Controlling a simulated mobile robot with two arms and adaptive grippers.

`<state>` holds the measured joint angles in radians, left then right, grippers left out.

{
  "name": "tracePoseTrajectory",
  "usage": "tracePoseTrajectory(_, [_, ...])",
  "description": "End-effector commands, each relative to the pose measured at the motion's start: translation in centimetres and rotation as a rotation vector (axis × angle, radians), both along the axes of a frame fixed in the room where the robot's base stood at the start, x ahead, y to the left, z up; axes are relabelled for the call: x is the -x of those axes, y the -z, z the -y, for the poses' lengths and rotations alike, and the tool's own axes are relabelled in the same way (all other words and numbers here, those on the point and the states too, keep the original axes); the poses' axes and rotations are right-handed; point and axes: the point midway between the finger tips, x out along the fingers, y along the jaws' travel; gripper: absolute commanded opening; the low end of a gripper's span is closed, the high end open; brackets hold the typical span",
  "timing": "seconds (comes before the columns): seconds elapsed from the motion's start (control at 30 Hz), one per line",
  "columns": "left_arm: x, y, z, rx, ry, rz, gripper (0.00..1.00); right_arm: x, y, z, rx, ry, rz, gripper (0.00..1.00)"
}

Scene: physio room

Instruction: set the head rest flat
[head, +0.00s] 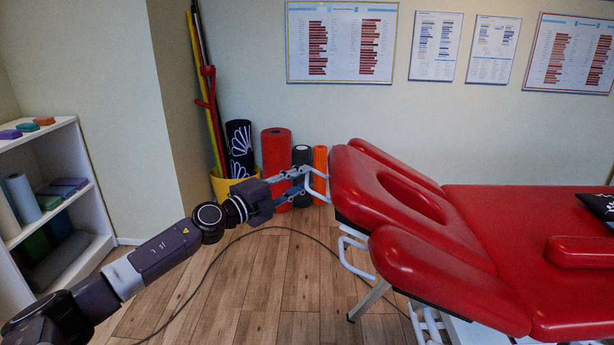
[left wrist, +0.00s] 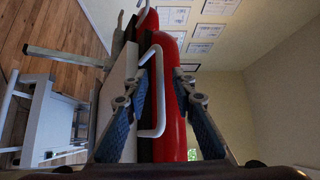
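The red padded head rest (head: 358,190) with its oval face hole is at the left end of the red treatment table (head: 480,215). It is tilted, its outer end higher than the flat table top. A white bar handle (head: 318,183) sticks out from its outer end. My left gripper (head: 306,181) is at this handle. In the left wrist view, the handle (left wrist: 161,95) stands between my two spread fingers (left wrist: 161,75), with visible gaps beside it. The red padding (left wrist: 172,110) is just beyond. My right gripper is not in view.
Two red arm pads flank the head rest, the near one (head: 440,280) and the far one (head: 397,163). White frame legs (head: 370,300) stand below. Rolls (head: 276,160) and a yellow bin (head: 232,187) stand by the wall. A white shelf (head: 75,160) is at left. A cable crosses the floor.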

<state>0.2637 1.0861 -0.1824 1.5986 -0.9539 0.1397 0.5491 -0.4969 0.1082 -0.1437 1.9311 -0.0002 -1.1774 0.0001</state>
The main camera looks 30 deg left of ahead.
Motion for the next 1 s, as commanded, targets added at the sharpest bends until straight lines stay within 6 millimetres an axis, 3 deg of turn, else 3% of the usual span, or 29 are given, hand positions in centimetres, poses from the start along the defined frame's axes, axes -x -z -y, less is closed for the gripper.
tracePoseTrajectory(0.23, [-1.7,-0.2,0.4,0.001,0.0,0.001,0.24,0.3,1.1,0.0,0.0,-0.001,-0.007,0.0])
tracePoseTrajectory(0.6, [-2.0,0.0,0.5,0.0,0.001,-0.001,0.24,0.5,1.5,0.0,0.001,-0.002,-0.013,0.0])
tracePoseTrajectory(0.83, [-2.0,0.0,0.5,0.0,0.001,-0.001,0.0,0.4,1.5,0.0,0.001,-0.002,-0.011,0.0])
tracePoseTrajectory(1.0, [-2.0,0.0,0.5,0.0,0.001,-0.001,0.0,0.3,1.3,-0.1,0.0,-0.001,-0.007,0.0])
